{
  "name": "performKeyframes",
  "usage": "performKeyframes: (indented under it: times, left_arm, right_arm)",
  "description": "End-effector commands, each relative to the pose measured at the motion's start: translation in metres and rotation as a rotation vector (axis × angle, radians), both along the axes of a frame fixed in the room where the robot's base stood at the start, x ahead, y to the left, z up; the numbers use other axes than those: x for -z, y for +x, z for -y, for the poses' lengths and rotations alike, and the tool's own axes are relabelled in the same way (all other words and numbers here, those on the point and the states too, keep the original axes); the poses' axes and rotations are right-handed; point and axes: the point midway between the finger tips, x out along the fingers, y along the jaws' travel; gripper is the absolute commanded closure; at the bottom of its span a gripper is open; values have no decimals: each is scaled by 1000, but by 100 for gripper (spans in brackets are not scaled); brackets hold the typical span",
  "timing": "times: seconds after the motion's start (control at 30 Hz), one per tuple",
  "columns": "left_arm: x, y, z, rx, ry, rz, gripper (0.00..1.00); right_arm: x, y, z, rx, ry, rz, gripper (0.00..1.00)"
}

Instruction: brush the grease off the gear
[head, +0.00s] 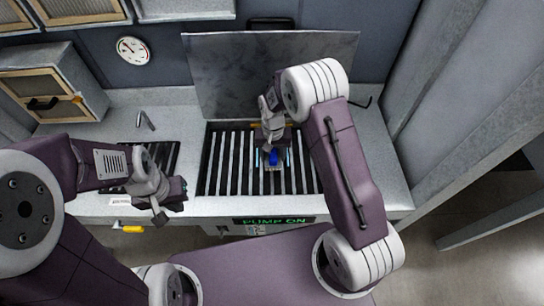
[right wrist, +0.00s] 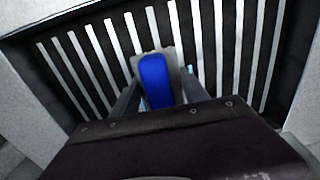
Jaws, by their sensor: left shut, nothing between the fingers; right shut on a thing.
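A blue thing, probably the brush (head: 273,157), is in my right gripper (head: 269,153) over the slatted grate of the basin (head: 224,160). In the right wrist view the blue brush handle (right wrist: 155,80) stands between the two fingers, with a grey block behind it. My right gripper is shut on it. I cannot make out a gear or any grease; the gripper and brush may hide it. My left gripper (head: 162,214) is shut and empty at the counter's front edge, left of the basin.
A grey splash panel (head: 270,75) stands behind the basin. A lit "PUMP ON" sign (head: 273,220) is on the front edge. A tap (head: 145,120) and a cabinet (head: 50,88) are at the left. A yellow handle (head: 133,229) hangs below the counter. Bare counter lies right of the basin.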

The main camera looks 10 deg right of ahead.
Motion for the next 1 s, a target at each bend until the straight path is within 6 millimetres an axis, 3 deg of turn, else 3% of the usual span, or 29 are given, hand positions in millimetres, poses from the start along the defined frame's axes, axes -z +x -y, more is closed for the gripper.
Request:
performKeyframes:
  times: [0.03,0.37,1.0]
  left_arm:
    - [-8,0,0,0,0,0,100]
    - [-30,0,0,0,0,0,100]
    - [-30,0,0,0,0,0,100]
  right_arm:
    - [-9,0,1,0,0,1,80]
    - [-35,2,5,1,0,1,80]
    - [-36,3,5,0,0,1,80]
